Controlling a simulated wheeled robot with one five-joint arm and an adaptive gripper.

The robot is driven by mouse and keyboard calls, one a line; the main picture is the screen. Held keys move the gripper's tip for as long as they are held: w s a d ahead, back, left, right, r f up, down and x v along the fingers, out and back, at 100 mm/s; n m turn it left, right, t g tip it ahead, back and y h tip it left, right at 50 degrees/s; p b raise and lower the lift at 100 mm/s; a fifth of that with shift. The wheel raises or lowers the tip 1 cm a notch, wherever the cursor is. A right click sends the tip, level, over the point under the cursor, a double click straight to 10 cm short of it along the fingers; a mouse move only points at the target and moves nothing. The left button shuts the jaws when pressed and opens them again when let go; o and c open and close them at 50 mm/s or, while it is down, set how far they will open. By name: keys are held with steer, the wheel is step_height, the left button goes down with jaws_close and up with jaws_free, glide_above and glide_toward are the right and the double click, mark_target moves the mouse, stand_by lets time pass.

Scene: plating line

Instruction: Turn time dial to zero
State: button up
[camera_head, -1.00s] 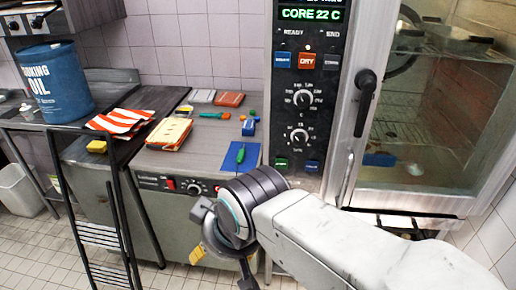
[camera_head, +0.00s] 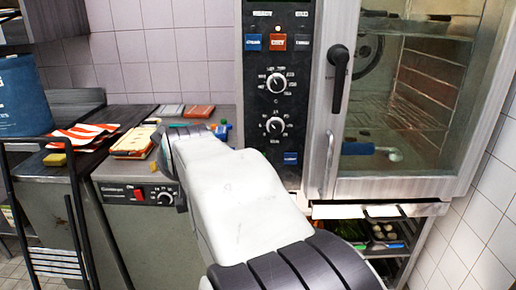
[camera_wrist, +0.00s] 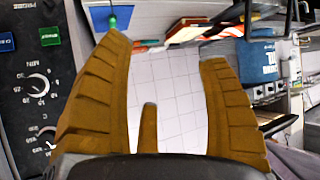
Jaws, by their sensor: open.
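The time dial (camera_head: 275,126) is the lower of two black knobs on the dark oven panel in the head view. It also shows at the left of the wrist view (camera_wrist: 38,85), beside the MIN marking, with its white pointer turned away from me to read. The upper dial (camera_head: 276,82) is marked C. My gripper (camera_wrist: 165,52) is open and empty, its two ochre fingers wide apart. The panel lies to the left of the fingers in the wrist view, apart from them. In the head view my arm hides most of the gripper.
The glass oven door (camera_head: 410,110) with its black handle (camera_head: 338,80) stands right of the panel. A blue button (camera_head: 290,158) sits below the dials.

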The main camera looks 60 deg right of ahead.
steer(key=d+f+m+h+b, duration=0.2)
steer(key=d+h+b, duration=0.15)
steer(key=d, duration=0.45)
steer(key=d+f+m+h+b, duration=0.1)
steer(key=d+h+b, duration=0.1)
steer(key=d+b, duration=0.5)
steer(key=m+g+h+b, duration=0.1)
steer(key=m+h+b, duration=0.1)
steer(key=h+b, duration=0.25)
glide_toward(276, 129)
steer(key=x, duration=0.4)
steer(key=shift+b+x, duration=0.35)
steer(key=shift+x, duration=3.05)
steer(key=shift+c, duration=0.4)
steer(key=shift+a, duration=0.1)
steer(key=c, duration=1.1)
steer(key=shift+c, duration=0.3)
